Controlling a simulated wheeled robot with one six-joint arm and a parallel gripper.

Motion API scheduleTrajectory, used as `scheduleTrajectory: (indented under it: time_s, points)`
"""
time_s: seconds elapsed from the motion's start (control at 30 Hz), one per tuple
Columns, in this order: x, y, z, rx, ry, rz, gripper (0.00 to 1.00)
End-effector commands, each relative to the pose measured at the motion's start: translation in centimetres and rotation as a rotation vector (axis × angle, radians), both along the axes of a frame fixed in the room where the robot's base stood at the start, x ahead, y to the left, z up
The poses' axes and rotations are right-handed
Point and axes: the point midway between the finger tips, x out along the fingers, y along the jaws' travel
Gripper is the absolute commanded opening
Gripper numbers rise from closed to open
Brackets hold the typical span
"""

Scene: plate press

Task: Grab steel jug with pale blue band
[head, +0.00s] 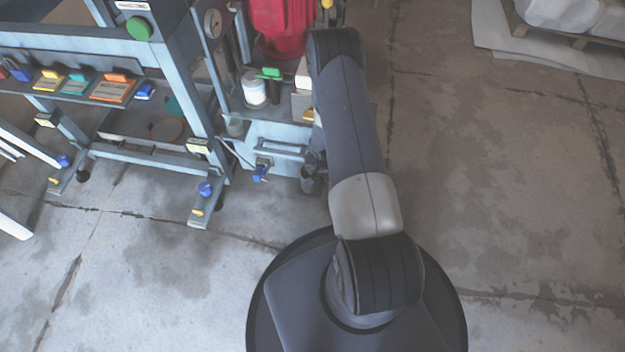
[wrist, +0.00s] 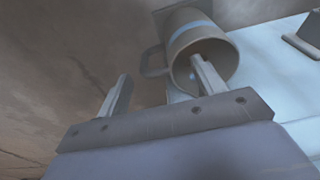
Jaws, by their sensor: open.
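The steel jug with the pale blue band (wrist: 187,28) is in the wrist view, top centre, its open mouth facing the camera and its handle on the left. My gripper (wrist: 160,68) is open. Its right finger overlaps the jug's mouth in the picture; I cannot tell whether it is inside or just in front. Its left finger is left of and below the handle, apart from it. Nothing is held between the fingers. In the head view my arm covers much of that area, and I cannot make out the jug clearly there.
A pale blue surface (wrist: 270,65) lies right of the jug. In the head view, the blue steel press frame (head: 200,80) stands left of my arm, with a red part (head: 283,25) and a white canister (head: 254,88). Floor at right is clear; a wrapped pallet is at top right.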

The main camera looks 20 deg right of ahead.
Motion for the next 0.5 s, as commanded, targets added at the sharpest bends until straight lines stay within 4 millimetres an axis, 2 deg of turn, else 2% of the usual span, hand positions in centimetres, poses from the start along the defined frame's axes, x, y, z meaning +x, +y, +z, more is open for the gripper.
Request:
scheduleTrajectory:
  time_s: [0.17, 0.4, 0.5]
  points:
    - [-0.1, -0.2, -1.4, 0.000, 0.001, 0.000, 0.65]
    - [0.1, -0.7, -4.9, 0.001, -0.001, -0.001, 0.65]
    - [0.2, -0.8, -5.4, 0.001, -0.001, 0.000, 0.65]
